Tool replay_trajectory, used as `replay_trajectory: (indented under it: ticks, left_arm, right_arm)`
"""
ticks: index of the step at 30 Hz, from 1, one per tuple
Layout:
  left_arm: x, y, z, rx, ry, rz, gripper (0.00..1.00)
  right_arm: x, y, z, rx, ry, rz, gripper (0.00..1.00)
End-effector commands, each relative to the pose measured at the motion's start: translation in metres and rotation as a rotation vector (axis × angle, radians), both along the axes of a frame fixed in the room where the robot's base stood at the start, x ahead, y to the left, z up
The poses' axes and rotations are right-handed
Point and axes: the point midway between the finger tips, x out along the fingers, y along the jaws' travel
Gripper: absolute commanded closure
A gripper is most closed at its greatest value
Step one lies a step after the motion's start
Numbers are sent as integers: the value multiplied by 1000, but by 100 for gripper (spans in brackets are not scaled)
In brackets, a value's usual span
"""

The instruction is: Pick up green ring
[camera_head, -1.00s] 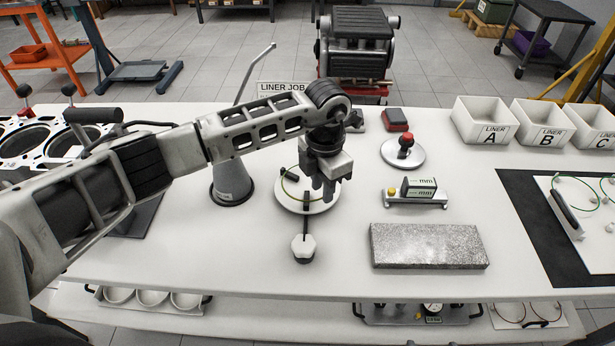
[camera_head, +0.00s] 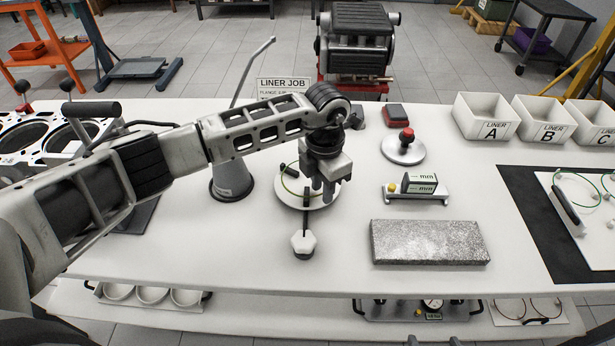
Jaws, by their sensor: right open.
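A thin green ring (camera_head: 284,181) lies on a round white disc-shaped stand (camera_head: 287,200) on the bench, left of the picture's centre. The arm and gripper hide part of the ring. The two fingertips look close together, and I cannot tell whether they are open or touch anything. Another green loop (camera_head: 577,178) lies on the white board at the far right.
A grey stone slab (camera_head: 430,243), a gauge block holder (camera_head: 418,187) and a red-knobbed disc (camera_head: 404,149) stand to the right. White bins (camera_head: 487,117) line the back right. A grey conical stand with a rod (camera_head: 231,181) is left of the gripper. The front bench is mostly clear.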

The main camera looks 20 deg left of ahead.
Motion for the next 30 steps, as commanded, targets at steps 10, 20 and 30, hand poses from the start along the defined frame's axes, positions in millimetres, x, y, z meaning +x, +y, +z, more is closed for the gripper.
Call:
replay_trajectory:
  ticks: [10,20,30]
  left_arm:
    - [0,0,0,0,0,0,100]
    - [0,0,0,0,0,0,100]
    - [1,0,21,-1,-4,-1,100]
  right_arm:
    - [-1,0,0,0,1,1,39]
    - [-1,1,0,1,1,2,39]
    - [-1,1,5,1,0,2,39]
